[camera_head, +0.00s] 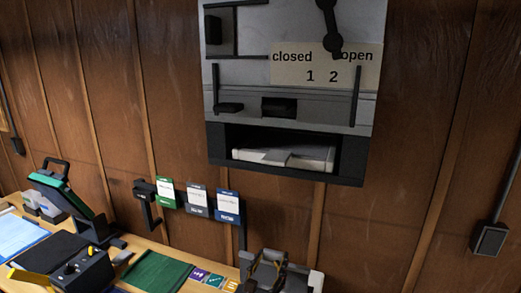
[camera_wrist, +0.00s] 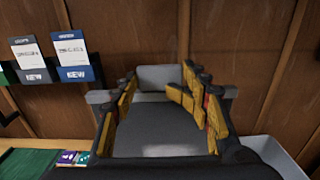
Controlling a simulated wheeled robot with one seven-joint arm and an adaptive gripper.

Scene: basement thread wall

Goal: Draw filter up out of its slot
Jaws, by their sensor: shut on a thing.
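My gripper (camera_wrist: 160,82) has dark fingers with yellow pads, on either side of a plain grey block (camera_wrist: 160,76), apparently the filter. The fingers are shut on it. A grey bar (camera_wrist: 101,97) shows on both sides of the fingers just below the block. In the head view my gripper (camera_head: 267,268) is low in the picture, over the right end of the bench, with grey parts around it. The slot itself cannot be made out. The lower part of the filter is hidden behind the fingers and the dark gripper body.
A grey wall panel (camera_head: 290,103) marked closed and open hangs above, with a recess holding a white object (camera_head: 284,157). Green, grey and blue cards (camera_head: 228,206) hang at left. A green mat (camera_head: 156,273) lies on the bench. A light grey bin edge (camera_wrist: 272,148) is at right.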

